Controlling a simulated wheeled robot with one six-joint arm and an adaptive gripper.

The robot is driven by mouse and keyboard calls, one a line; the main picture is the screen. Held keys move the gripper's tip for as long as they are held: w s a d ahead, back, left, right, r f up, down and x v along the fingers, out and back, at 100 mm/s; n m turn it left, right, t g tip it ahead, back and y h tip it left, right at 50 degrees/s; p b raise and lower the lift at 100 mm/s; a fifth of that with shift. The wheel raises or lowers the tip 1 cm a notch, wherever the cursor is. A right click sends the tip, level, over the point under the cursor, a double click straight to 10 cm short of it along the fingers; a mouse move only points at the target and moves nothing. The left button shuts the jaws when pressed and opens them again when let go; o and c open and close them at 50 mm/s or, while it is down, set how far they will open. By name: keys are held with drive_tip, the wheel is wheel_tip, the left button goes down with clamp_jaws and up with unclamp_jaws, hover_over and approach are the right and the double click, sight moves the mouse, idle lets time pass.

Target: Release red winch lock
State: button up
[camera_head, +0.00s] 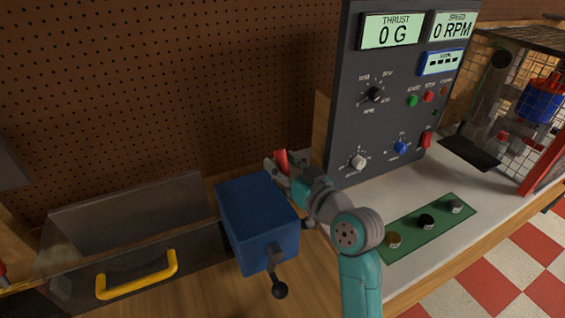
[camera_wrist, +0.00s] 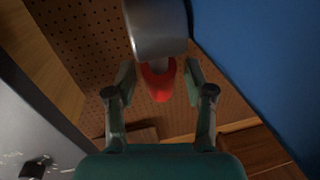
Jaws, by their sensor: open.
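The red winch lock (camera_head: 281,159) stands up behind the right rear corner of the blue winch box (camera_head: 250,208). In the wrist view the red lock (camera_wrist: 158,82) sits below a grey metal cylinder (camera_wrist: 157,30). My gripper (camera_head: 287,167) reaches behind the box's right side. In the wrist view my gripper (camera_wrist: 159,78) is open, with one finger on each side of the red lock. Small gaps seem to show on both sides; contact cannot be told. The winch box also fills the right of the wrist view (camera_wrist: 260,60).
A crank with a black knob (camera_head: 280,289) hangs at the box's front. A clear-walled drawer with a yellow handle (camera_head: 137,275) lies left. A control panel (camera_head: 390,110) stands right, behind a green mat (camera_head: 410,240) with several knobs. A pegboard wall (camera_head: 170,90) is behind.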

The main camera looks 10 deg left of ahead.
drive_tip(key=shift+w+a, duration=0.1)
drive_tip(key=shift+a, duration=0.05)
drive_tip(key=shift+c, duration=0.3)
clamp_jaws()
drive_tip(key=shift+s+d+r+n+t+y, duration=0.15)
drive_tip(key=shift+s+d+r+t+y, duration=0.1)
drive_tip(key=shift+s+t+y, duration=0.25)
drive_tip(key=shift+s+d+r+n+t+y, duration=0.15)
drive_tip(key=shift+s+d+t+y, duration=0.1)
drive_tip(key=shift+t+y, duration=0.3)
